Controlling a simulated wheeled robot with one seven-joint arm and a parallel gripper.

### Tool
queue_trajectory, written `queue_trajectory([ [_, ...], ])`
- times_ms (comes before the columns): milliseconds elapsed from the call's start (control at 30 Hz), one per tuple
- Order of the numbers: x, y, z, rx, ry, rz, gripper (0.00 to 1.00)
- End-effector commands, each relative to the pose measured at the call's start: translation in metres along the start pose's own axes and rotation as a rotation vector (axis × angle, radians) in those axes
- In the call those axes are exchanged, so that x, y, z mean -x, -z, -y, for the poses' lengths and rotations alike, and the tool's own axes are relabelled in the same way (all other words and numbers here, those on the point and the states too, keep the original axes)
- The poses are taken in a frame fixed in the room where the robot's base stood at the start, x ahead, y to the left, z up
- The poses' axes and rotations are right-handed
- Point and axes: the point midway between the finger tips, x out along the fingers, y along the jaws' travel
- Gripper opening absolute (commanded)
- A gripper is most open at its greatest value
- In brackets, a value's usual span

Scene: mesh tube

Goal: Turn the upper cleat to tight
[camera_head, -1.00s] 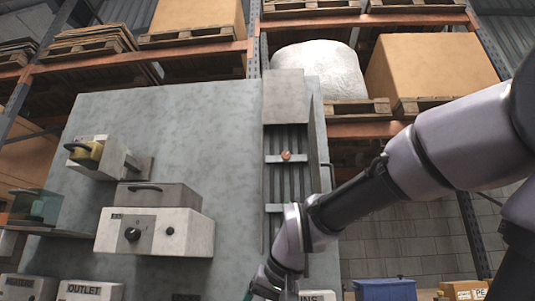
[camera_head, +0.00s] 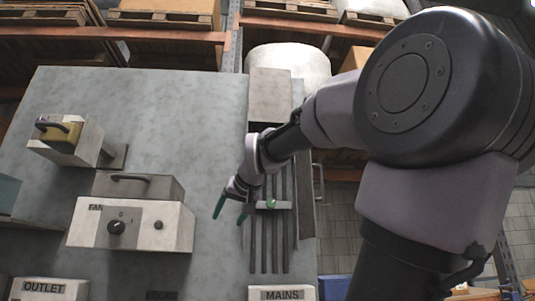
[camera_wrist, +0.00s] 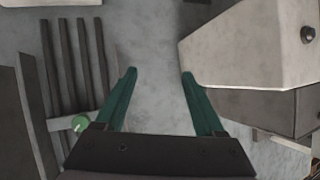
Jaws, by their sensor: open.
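A vertical run of dark cables (camera_head: 278,240) on the grey panel is crossed by a pale cleat bar with a round green knob (camera_head: 271,204). This is the lower cleat; it also shows in the wrist view (camera_wrist: 80,123). The upper cleat, seen earlier with a reddish knob, is now hidden behind my arm in the head view. My gripper (camera_head: 230,211) is open and empty, left of the cables and level with the lower cleat. In the wrist view its two green fingers (camera_wrist: 156,73) are apart over bare panel, with nothing between them.
A FAN box (camera_head: 130,225) with a black dial juts out left of my gripper; it also shows at the right of the wrist view (camera_wrist: 250,45). A box with a yellow part (camera_head: 65,140) is at upper left. A grey cover (camera_head: 270,95) tops the cables. Bare panel lies between.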

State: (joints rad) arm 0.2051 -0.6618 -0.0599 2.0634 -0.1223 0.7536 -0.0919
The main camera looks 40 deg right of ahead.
Motion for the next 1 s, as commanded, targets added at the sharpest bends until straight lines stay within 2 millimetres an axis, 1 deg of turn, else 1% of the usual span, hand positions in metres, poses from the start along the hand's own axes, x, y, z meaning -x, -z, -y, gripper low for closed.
queue_trajectory([
  [33, 0.008, 0.024, -0.008, 0.011, -0.023, -0.050, 0.71],
  [167, 0.036, 0.089, -0.030, 0.050, -0.096, -0.187, 0.71],
  [200, 0.048, 0.111, -0.038, 0.066, -0.124, -0.236, 0.71],
  [267, 0.068, 0.143, -0.050, 0.092, -0.171, -0.309, 0.71],
  [300, 0.082, 0.163, -0.057, 0.110, -0.202, -0.355, 0.71],
  [400, 0.114, 0.201, -0.071, 0.149, -0.271, -0.445, 0.71],
  [500, 0.131, 0.219, -0.078, 0.170, -0.307, -0.491, 0.71],
  [600, 0.133, 0.227, -0.081, 0.178, -0.319, -0.503, 0.71],
  [733, 0.119, 0.234, -0.085, 0.179, -0.318, -0.501, 0.71],
  [1000, 0.075, 0.260, -0.098, 0.178, -0.317, -0.500, 0.71],
])
